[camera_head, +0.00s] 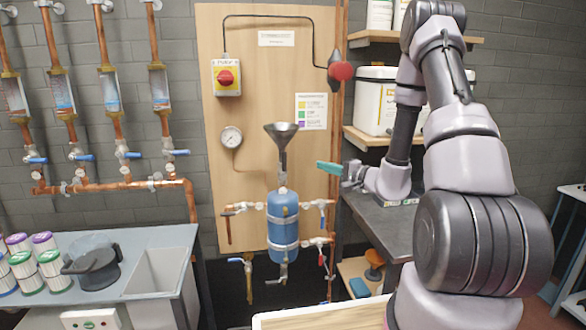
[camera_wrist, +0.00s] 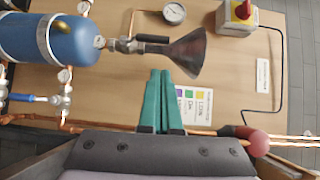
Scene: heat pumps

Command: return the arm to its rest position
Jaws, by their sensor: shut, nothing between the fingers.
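My gripper (camera_head: 328,167) is at the end of my raised, folded arm, right of the grey funnel in the head view. Its green fingers (camera_wrist: 158,100) lie side by side in the wrist view, shut with nothing between them. They point toward the wooden panel, and the funnel (camera_wrist: 186,55) shows just beyond their tips. The gripper looks apart from the funnel, though the exact gap is hard to tell. The blue tank (camera_head: 283,218) hangs below the funnel and shows at the upper left of the wrist view (camera_wrist: 45,38).
Near my arm are a grey bench (camera_head: 385,228) and wooden shelves (camera_head: 372,138) with white buckets (camera_head: 374,105). Copper pipes and valves surround the tank. The panel (camera_head: 240,120) carries a gauge (camera_head: 231,137) and a red switch (camera_head: 226,77). A sink counter (camera_head: 130,262) with filters stands left.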

